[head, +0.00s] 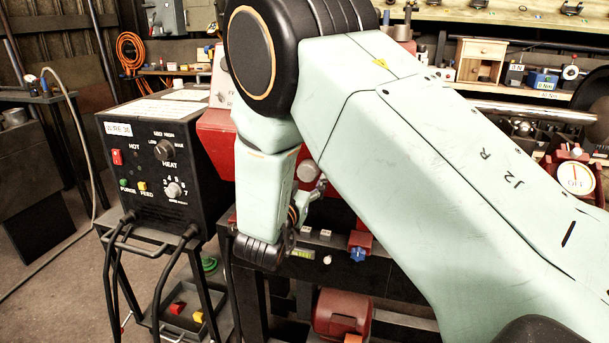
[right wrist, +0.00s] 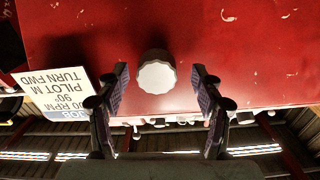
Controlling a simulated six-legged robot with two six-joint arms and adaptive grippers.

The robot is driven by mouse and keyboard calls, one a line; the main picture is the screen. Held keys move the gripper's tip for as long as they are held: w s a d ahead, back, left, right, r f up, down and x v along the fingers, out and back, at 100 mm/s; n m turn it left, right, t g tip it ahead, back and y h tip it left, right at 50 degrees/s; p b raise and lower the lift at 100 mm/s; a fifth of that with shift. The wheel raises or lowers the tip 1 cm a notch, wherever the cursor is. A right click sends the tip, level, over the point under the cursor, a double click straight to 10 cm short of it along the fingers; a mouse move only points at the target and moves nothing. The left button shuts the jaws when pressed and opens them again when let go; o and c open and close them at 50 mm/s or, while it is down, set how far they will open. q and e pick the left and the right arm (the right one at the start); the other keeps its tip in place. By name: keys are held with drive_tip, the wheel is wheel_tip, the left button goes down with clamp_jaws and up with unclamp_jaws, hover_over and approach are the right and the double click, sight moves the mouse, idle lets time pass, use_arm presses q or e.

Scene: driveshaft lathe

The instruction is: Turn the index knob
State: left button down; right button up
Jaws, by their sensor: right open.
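In the right wrist view a round knob (right wrist: 157,76) with a pale scalloped face and a dark collar stands out from a red panel (right wrist: 240,50). My right gripper (right wrist: 161,84) is open, with one dark finger on each side of the knob and a visible gap to each. I cannot tell how deep the fingertips reach beside it. In the head view a silver knob (head: 308,171) shows beside my right gripper (head: 302,203), partly hidden by my arm. My arm covers much of the red machine. My left gripper is not in view.
A placard (right wrist: 62,97) reading "PILOT M, TURN FWD" appears upside down beside the knob. A black heater box (head: 155,165) with dials stands left of my arm. A blue star knob (head: 357,254) sits below. A workbench (head: 470,90) lies behind.

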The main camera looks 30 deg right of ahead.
drive_tip(key=shift+d+r, duration=0.1)
drive_tip(key=shift+d, duration=0.2)
drive_tip(key=shift+s+r, duration=0.1)
drive_tip(key=shift+s, duration=0.15)
drive_tip(key=shift+w+a, duration=0.15)
drive_tip(key=shift+w, duration=0.15)
drive_tip(key=c, duration=0.3)
drive_tip(key=shift+s, duration=0.2)
drive_tip(key=c, duration=0.9)
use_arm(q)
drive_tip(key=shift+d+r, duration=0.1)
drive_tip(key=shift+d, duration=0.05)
use_arm(e)
drive_tip(key=shift+o, duration=0.2)
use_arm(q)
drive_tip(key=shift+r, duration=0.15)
